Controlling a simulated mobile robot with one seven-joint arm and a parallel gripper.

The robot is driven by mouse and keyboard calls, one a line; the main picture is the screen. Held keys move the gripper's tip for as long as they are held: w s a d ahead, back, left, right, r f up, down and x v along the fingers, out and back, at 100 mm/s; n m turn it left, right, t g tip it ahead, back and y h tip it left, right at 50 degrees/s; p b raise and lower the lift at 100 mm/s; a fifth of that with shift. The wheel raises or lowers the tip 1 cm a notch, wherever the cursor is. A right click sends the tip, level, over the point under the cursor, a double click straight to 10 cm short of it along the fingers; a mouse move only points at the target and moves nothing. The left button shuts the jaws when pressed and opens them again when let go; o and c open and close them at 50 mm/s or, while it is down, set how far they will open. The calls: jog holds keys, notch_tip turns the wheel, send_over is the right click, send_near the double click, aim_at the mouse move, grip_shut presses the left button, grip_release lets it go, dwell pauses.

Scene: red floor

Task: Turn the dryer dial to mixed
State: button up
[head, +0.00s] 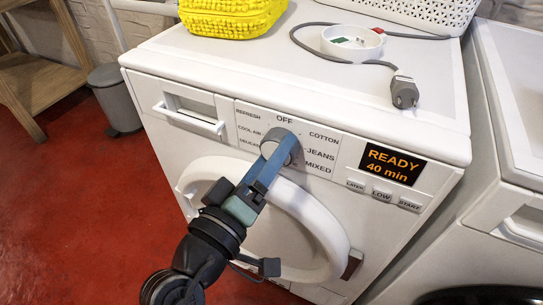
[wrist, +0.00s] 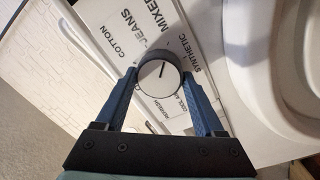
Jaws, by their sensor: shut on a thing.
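The white dryer (head: 195,75) stands ahead with its program dial (head: 297,150) on the front panel. Labels ring the dial, with OFF at the top and MIXED (head: 322,168) at the lower right. My gripper (head: 278,148) reaches up from the lower left and is shut on the dial. In the wrist view, my gripper's blue fingers (wrist: 162,80) clasp the grey-rimmed dial (wrist: 158,80) from both sides. A short dark line on its white face points up and slightly right, towards the MIXED (wrist: 153,22) side. Its exact setting is hard to tell.
The display (head: 391,164) reads READY 40 min, with buttons (head: 382,197) below. The round door (head: 330,235) is under the panel. A yellow basket (head: 230,15), a white dish (head: 352,42) and a cable plug (head: 403,90) lie on top. A second machine (head: 515,110) stands at right.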

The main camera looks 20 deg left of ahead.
dwell(0.3)
jog(key=o, duration=1.4)
jog(key=shift+c, duration=0.2)
jog(key=shift+s, duration=0.1)
jog(key=s+a, duration=0.1)
jog(key=s, duration=1.1)
jog(key=shift+s+f, duration=0.25)
jog(key=shift+s, duration=0.15)
